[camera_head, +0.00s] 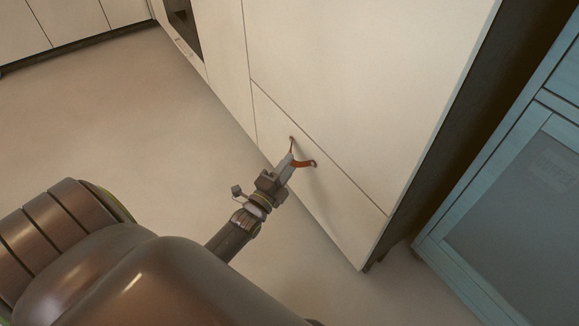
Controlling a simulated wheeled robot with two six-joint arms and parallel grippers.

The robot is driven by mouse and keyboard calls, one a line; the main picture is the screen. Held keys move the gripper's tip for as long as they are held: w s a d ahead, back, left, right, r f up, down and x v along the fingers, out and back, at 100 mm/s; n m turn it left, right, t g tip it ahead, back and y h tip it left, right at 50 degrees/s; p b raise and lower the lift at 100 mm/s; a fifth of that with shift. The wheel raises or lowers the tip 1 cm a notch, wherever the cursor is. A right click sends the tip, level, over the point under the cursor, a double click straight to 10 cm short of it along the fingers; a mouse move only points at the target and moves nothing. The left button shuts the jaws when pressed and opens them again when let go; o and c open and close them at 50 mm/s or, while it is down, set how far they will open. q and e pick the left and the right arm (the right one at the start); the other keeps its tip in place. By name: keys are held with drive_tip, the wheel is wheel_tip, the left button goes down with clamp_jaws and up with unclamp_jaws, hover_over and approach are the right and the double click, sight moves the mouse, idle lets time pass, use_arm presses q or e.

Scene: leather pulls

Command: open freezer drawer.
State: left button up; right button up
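The freezer drawer (335,205) is the lower cream panel of a tall cabinet, below a slanting seam. Its front looks flush with the panel above. An orange-brown leather pull (307,163) is fixed to it at two points and bows outward. My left gripper (289,161) reaches it from the lower left. Its narrow fingers look closed together on the middle of the strap, hiding that part. My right gripper is not in view.
The tall cream door (350,90) rises above the drawer. A blue-grey framed cabinet (470,205) stands at the right, past a dark side gap. Bare beige floor (130,120) lies left of the drawer. Other cream cabinets (70,20) stand at the far left.

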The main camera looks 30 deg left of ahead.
use_arm(q)
drive_tip(key=shift+w+r, duration=0.1)
drive_tip(key=shift+w, duration=0.5)
clamp_jaws()
